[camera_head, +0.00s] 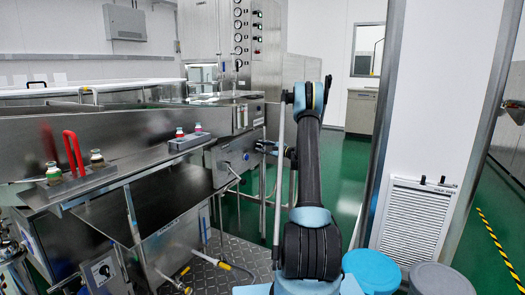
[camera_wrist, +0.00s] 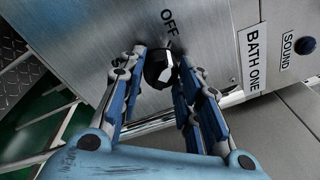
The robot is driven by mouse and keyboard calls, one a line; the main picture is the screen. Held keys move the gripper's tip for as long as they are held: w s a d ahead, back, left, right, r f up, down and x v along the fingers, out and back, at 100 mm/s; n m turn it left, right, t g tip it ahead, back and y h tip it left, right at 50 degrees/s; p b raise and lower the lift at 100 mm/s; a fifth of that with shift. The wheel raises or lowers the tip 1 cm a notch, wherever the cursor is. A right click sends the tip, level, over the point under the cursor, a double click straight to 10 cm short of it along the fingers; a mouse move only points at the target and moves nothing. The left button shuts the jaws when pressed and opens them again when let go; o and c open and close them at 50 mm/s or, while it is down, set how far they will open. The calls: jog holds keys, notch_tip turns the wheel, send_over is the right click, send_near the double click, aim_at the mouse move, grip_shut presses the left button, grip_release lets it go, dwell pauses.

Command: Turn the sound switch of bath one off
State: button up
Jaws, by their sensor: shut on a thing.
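A black rotary knob (camera_wrist: 158,72) sits on a steel panel beside the printed word "OFF" (camera_wrist: 168,22) in the wrist view. My gripper (camera_wrist: 163,58) has its two blue-and-grey fingers on either side of this knob and is shut on it. The fingers hide part of the knob. To the right are a "BATH ONE" label (camera_wrist: 254,57) and a "SOUND" label (camera_wrist: 289,45) with a round dark blue part (camera_wrist: 305,45) next to it. In the head view, my gripper (camera_head: 262,147) is at the panel's right end; the held knob is too small to make out there.
The steel washer (camera_head: 110,135) fills the left. A blue-lidded bin (camera_head: 371,270) and a grey one (camera_head: 440,278) stand at the lower right. Green floor is open beyond my arm.

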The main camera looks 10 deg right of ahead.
jog(key=shift+n, duration=0.5)
jog(key=o, duration=1)
jog(key=shift+f, duration=0.1)
jog(key=shift+o, duration=0.2)
jog(key=v, duration=1.2)
jog(key=shift+f, duration=0.1)
